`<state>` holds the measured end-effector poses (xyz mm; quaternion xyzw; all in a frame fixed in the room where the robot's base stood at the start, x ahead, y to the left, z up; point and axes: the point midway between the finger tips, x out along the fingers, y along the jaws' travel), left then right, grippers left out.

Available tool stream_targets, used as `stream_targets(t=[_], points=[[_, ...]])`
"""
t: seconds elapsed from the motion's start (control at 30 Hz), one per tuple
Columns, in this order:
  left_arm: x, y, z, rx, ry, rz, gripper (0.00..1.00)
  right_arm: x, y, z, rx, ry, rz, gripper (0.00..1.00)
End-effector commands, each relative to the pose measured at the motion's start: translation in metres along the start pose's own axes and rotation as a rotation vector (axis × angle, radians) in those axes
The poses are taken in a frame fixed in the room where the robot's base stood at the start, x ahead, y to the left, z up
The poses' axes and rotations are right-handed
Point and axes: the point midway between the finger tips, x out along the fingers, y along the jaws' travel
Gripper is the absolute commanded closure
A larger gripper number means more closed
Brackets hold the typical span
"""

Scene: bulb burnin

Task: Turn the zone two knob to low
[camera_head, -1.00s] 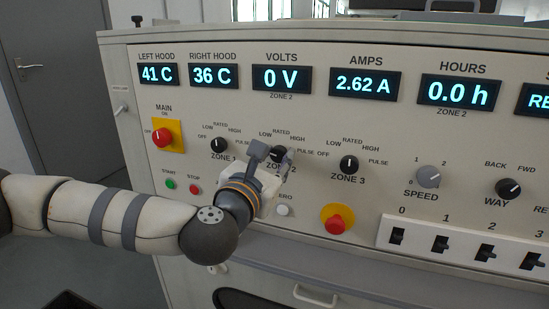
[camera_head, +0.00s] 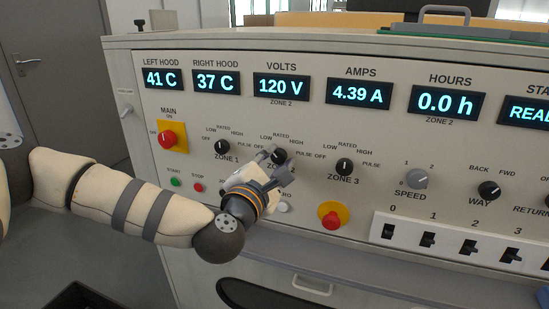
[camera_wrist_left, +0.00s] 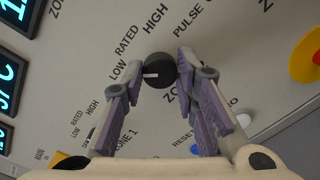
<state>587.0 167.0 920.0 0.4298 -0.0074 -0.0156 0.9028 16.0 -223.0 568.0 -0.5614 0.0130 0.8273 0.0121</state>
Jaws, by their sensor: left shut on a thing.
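The zone two knob (camera_head: 279,156) is a round black knob with a white mark, in the middle of the panel. My left gripper (camera_head: 277,164) is at it, its fingers on either side and shut on it. In the left wrist view the knob (camera_wrist_left: 158,70) shows between the fingertips (camera_wrist_left: 160,76). The volts display (camera_head: 281,87), marked zone 2, reads 120 V. My right gripper is not in view.
The zone 1 knob (camera_head: 222,147) and zone 3 knob (camera_head: 344,167) flank it closely. Below are a white button (camera_head: 283,207) and a red button on yellow (camera_head: 331,221). A red main switch (camera_head: 167,139) is at left. The amps display (camera_head: 359,93) reads 4.39 A.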

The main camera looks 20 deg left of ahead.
Motion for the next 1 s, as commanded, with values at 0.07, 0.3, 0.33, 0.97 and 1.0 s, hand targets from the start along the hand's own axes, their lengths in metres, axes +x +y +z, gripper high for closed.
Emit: stream_targets(t=[0.07,0.3,0.33,0.97,1.0], points=[[-0.0001,0.0007,0.0003,0.016,0.001,0.001,1.0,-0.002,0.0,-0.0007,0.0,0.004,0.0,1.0],[0.0,-0.0004,-0.0007,0.035,0.002,0.0,1.0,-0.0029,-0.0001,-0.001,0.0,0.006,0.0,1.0],[0.0,-0.0005,-0.0008,0.035,0.002,0.0,1.0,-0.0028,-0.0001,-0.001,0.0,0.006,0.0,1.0],[-0.0007,-0.0004,-0.0005,0.034,0.001,0.0,0.52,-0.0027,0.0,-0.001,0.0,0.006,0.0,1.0],[-0.0031,-0.0005,-0.0005,0.034,0.001,-0.001,0.52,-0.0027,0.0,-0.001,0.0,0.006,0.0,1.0]])
